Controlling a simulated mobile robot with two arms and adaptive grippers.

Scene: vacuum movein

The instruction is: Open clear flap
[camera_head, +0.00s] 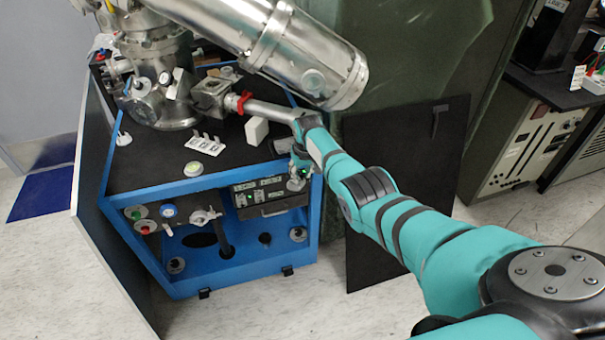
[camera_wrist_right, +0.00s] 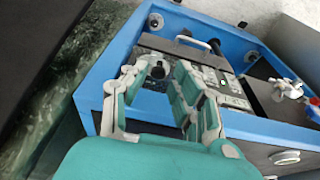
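The control panel (camera_head: 258,190) is set in the upper right front of the blue cabinet (camera_head: 215,268), with small displays, a green light and a dark drawer-like face below. The panel also shows in the right wrist view (camera_wrist_right: 229,86). I cannot clearly make out a clear flap on it. My right gripper (camera_head: 300,168) is at the panel's right end and partly hides it. In the right wrist view the fingers (camera_wrist_right: 166,66) are apart, with a round dark knob (camera_wrist_right: 158,71) showing between their tips. I see nothing held; contact cannot be told. My left gripper is not in view.
Knobs and a valve (camera_head: 203,216) sit left of the panel. A steel vacuum chamber (camera_head: 157,75) and thick tube (camera_head: 285,50) stand above the cabinet. A dark upright board (camera_head: 405,190) stands to its right. An open side panel (camera_head: 92,220) is at left. The floor in front is clear.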

